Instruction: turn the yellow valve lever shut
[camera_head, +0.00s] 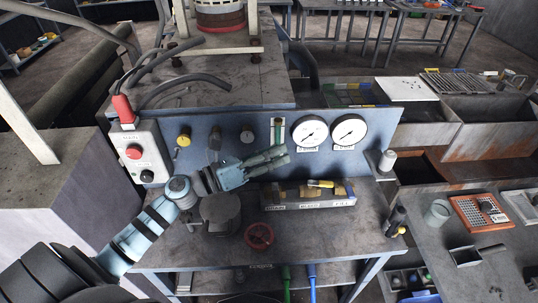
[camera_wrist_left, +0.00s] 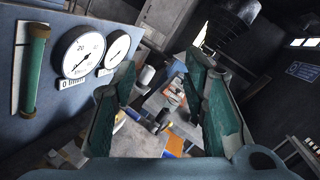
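The yellow valve lever (camera_head: 320,183) lies roughly level, left to right, on top of a brass-coloured valve body (camera_head: 312,192) on the bench, behind a labelled strip. My left gripper (camera_head: 284,156) is in front of the blue panel, above and a little left of the lever, apart from it and pointing right. In the left wrist view my left gripper (camera_wrist_left: 160,70) shows its two green fingers spread with nothing between them. My right gripper is not in view.
Two white gauges (camera_head: 310,132) sit on the blue panel (camera_head: 350,160) behind the gripper. A red handwheel (camera_head: 259,236) and a dark round part (camera_head: 220,213) stand on the bench near my left arm. A control box (camera_head: 138,153) is at left.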

